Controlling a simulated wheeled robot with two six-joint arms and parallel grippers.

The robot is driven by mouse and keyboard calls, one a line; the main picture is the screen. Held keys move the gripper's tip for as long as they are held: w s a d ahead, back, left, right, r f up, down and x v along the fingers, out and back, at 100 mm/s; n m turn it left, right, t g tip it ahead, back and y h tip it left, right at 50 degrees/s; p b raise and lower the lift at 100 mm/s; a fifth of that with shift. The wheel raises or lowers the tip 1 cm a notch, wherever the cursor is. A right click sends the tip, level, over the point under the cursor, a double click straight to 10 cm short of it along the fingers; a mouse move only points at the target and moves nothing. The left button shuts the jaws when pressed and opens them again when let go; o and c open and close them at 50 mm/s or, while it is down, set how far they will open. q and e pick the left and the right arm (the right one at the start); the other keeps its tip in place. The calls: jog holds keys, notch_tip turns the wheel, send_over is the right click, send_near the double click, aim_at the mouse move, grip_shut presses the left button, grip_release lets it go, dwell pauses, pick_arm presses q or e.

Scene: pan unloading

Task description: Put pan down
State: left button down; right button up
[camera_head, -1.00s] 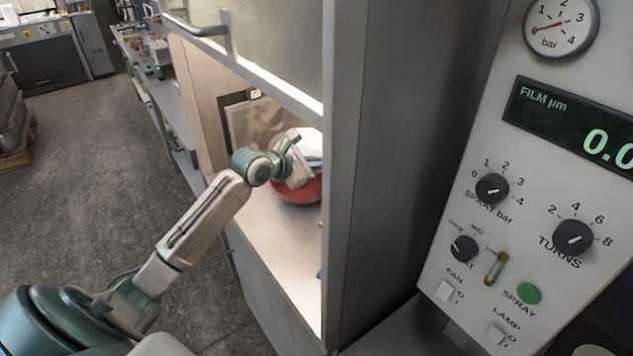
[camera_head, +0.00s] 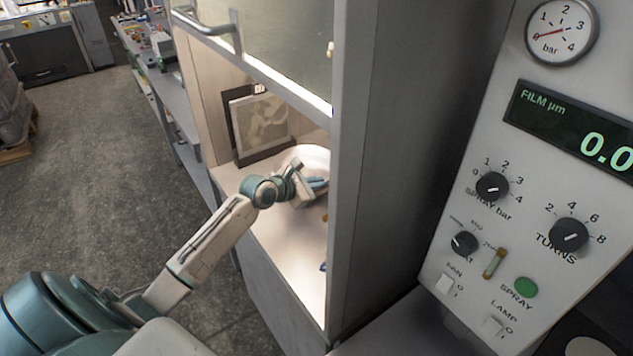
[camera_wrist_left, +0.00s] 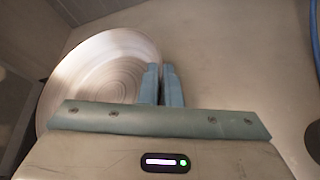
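The pan is a round, shallow dish with a pale, shiny inner face (camera_head: 312,158), inside the lit cabinet at the centre of the head view. In the left wrist view its ringed metal face (camera_wrist_left: 103,72) fills the upper left. My left gripper (camera_head: 299,170) reaches into the cabinet and overlaps the pan's near side. In the wrist view its two blue fingers (camera_wrist_left: 161,84) are nearly together at the pan's right rim, one over the face and one just outside it; they look shut on the rim. Whether the pan's underside touches the cabinet floor is hidden. My right gripper is not in view.
The pale cabinet floor (camera_head: 285,250) is mostly clear in front of the pan. A dark-framed picture-like panel (camera_head: 262,122) stands behind. The raised front door (camera_head: 262,45) and the grey side wall (camera_head: 385,160) bound the opening. A control panel (camera_head: 500,215) stands at right.

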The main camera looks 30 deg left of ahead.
pick_arm(q)
jog(key=c, duration=1.6)
grip_release()
jog(key=v, duration=1.2)
jog(key=shift+r, duration=0.2)
jog(key=shift+s, duration=0.1)
